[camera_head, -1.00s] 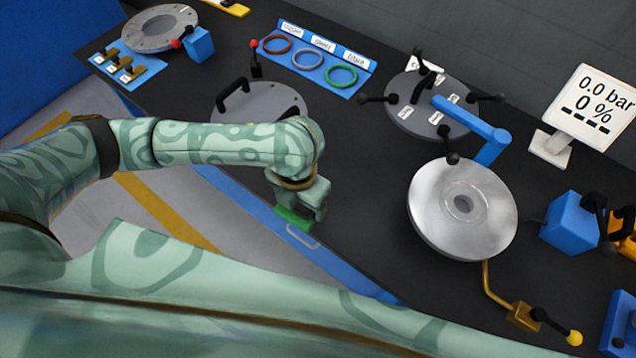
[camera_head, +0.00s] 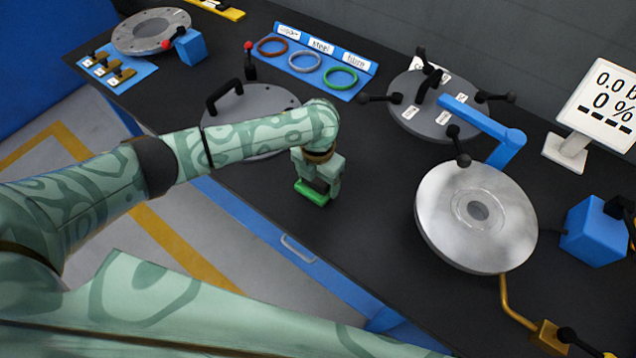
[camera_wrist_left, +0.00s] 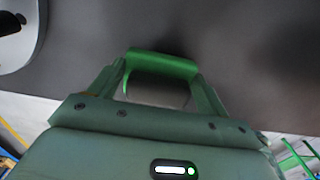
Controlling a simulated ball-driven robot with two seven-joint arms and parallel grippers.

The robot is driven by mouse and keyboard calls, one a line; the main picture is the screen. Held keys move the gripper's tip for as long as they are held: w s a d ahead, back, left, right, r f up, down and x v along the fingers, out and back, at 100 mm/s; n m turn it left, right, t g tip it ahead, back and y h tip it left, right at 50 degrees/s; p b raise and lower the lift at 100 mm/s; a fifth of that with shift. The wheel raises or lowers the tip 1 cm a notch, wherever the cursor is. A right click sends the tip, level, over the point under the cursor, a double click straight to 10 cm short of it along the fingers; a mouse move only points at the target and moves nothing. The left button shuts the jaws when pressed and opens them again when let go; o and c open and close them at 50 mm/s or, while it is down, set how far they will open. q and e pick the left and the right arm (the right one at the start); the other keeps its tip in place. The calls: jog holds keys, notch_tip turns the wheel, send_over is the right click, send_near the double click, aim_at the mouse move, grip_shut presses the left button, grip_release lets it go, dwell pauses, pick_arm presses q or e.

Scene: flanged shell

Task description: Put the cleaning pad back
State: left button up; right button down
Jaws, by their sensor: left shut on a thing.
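The green cleaning pad (camera_head: 311,197) is in my left gripper (camera_head: 317,183), which is shut on it over the black bench top, near the front edge. In the left wrist view the pad (camera_wrist_left: 163,66) lies as a green bar across the fingertips of the left gripper (camera_wrist_left: 160,78). I cannot tell for sure whether the pad touches the bench. My right gripper is not in view.
A grey lid with a black handle (camera_head: 245,108) lies behind my left arm. A blue tray with rings (camera_head: 318,62) is at the back. Bare bench lies around the pad.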

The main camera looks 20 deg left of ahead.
pick_arm(q)
jog(key=shift+f, duration=0.75)
jog(key=shift+f, duration=0.1)
jog(key=o, duration=0.9)
jog(key=shift+f, duration=0.1)
notch_tip(320, 180, up, 12)
jog(key=p, duration=0.4)
jog(key=shift+r, duration=0.25)
